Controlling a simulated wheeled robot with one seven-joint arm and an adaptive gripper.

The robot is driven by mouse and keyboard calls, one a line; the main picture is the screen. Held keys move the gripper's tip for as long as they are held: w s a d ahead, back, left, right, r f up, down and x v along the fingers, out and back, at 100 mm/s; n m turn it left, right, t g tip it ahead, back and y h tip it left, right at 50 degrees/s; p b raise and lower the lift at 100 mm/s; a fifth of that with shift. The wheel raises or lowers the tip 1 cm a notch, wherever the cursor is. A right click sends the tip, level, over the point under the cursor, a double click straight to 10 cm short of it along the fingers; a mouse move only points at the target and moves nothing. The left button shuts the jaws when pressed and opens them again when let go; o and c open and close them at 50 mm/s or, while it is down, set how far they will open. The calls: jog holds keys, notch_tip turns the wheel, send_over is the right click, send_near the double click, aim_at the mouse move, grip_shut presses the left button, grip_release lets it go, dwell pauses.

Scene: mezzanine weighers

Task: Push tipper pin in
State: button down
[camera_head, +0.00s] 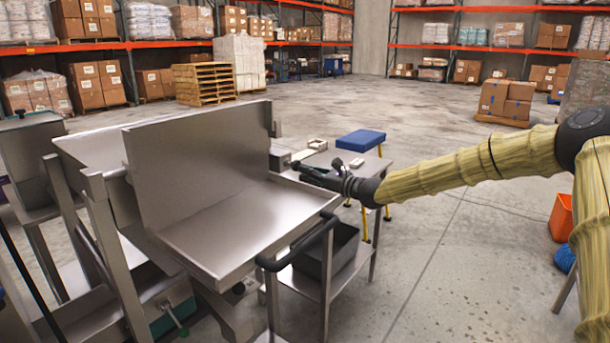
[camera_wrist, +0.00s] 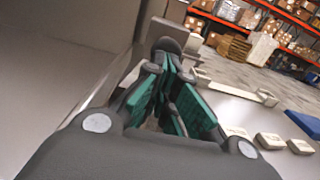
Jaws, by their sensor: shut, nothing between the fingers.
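The tipper (camera_head: 200,150) is a stainless steel tray with a tall upright back plate, at the centre left of the head view. Its steel wall fills the left of the wrist view (camera_wrist: 50,70). My gripper (camera_head: 298,166) is shut and empty, pointing left at the tipper's right side, close to a small steel box (camera_head: 279,158). In the wrist view my gripper (camera_wrist: 168,55) shows its green-padded fingers together, with a dark rounded shape at their far end. I cannot pick out the pin with certainty; the fingers may hide it.
A steel side table (camera_head: 350,163) behind my gripper carries small pale blocks (camera_wrist: 270,141). A blue-topped stool (camera_head: 360,140) stands beyond it. A cart with a black handle (camera_head: 300,245) and a grey bin (camera_head: 330,250) stands in front. Open floor lies to the right.

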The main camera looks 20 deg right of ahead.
jog(key=v, duration=1.2)
jog(key=shift+s+d, duration=0.2)
jog(key=shift+d, duration=0.25)
jog(key=shift+r, duration=0.15)
